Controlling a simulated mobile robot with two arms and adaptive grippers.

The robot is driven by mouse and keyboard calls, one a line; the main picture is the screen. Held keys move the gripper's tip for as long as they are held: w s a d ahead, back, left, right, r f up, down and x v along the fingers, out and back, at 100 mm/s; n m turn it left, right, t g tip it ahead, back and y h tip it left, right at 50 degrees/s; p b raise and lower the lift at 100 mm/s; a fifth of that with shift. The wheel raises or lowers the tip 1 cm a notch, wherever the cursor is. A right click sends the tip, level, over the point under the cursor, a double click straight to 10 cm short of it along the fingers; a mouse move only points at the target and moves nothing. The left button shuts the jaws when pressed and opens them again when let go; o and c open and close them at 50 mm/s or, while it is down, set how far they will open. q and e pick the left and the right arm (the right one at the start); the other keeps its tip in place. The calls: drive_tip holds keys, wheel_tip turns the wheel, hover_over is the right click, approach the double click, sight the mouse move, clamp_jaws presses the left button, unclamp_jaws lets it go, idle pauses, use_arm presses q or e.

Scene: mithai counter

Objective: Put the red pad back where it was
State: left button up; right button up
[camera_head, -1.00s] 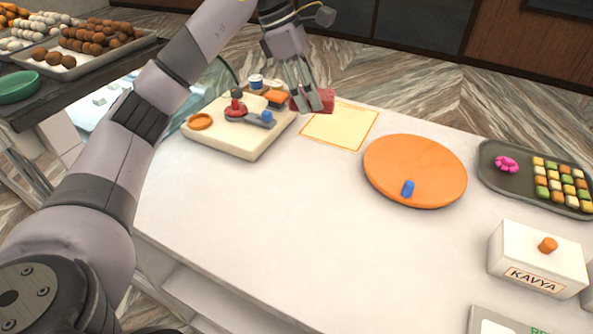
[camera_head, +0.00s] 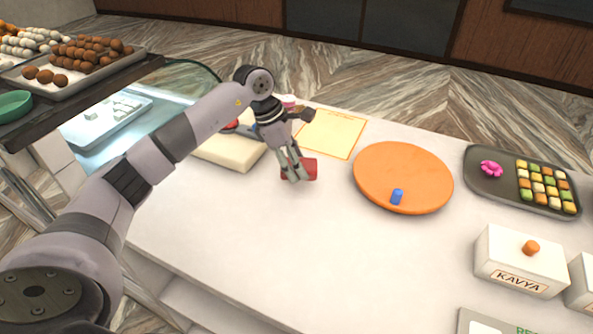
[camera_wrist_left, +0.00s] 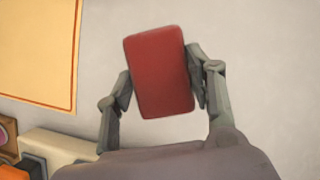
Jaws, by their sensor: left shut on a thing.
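The red pad (camera_head: 309,168) is a small red block held between the fingers of my left gripper (camera_head: 294,177), over the white counter between the cream board and the orange disc. In the left wrist view the red pad (camera_wrist_left: 158,72) sits tilted slightly between the two fingers of my left gripper (camera_wrist_left: 158,85), which touch its sides. White counter surface shows behind it. I cannot tell how high above the counter it is. The cream board (camera_head: 235,152) is partly hidden behind my left arm. My right gripper is not in view.
A yellow sheet (camera_head: 332,132) lies behind the gripper. The orange disc (camera_head: 400,172) with a blue peg (camera_head: 397,196) is to the right. A dark tray (camera_head: 505,185) of sweets and a white KAVYA box (camera_head: 515,262) stand further right. The front middle of the counter is clear.

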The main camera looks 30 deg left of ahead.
use_arm(q)
wheel_tip(320, 180, down, 4)
drive_tip(key=shift+r+p, duration=0.25)
drive_tip(key=shift+p, duration=0.1)
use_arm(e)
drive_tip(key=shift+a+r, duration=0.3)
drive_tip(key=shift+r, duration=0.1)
use_arm(q)
drive_tip(key=shift+f, duration=0.1)
drive_tip(key=shift+f, duration=0.15)
drive_tip(key=o, duration=1)
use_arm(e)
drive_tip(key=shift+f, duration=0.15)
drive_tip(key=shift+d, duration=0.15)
